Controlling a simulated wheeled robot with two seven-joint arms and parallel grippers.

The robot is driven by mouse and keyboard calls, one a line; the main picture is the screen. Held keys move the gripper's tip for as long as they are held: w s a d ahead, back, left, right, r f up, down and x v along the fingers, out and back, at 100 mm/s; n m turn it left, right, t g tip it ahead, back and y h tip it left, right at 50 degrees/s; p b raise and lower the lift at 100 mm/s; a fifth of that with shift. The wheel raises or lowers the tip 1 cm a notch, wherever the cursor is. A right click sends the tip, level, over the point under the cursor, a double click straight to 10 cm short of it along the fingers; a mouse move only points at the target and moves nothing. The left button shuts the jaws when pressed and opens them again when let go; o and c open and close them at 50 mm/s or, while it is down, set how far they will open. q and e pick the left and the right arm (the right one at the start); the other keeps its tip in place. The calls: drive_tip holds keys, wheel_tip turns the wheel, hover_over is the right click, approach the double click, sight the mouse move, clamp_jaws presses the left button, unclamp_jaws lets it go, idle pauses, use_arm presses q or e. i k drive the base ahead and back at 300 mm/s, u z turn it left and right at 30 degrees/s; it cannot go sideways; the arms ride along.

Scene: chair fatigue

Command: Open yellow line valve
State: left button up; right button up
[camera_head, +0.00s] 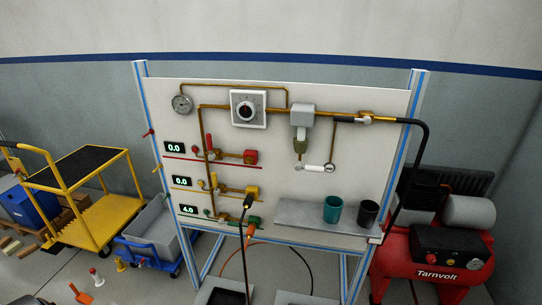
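The white panel (350,180) carries three short lines on its left half, marked red, yellow and green. The yellow line (235,189) is the middle one. Its small yellow valve handle (214,180) seems to stand upright, across the pipe, and a yellow block (253,191) sits at its right end. The display beside it (182,181) reads 0.0. A black hose (246,215) hangs from near the yellow block. Neither of my grippers shows in the head view.
The red line above has an upright red handle (209,142) and reads 0.0; the green line (240,219) below reads 4.0. A shelf (290,212) with two cups is at right. A red compressor (440,265) stands right, a yellow cart (75,205) left.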

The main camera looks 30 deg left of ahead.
sight(215, 183)
drive_tip(key=u, duration=1.3)
drive_tip(key=k, duration=0.65)
drive_tip(key=u, duration=0.5)
drive_tip(key=i, duration=1.35)
drive_tip(key=z, duration=0.7)
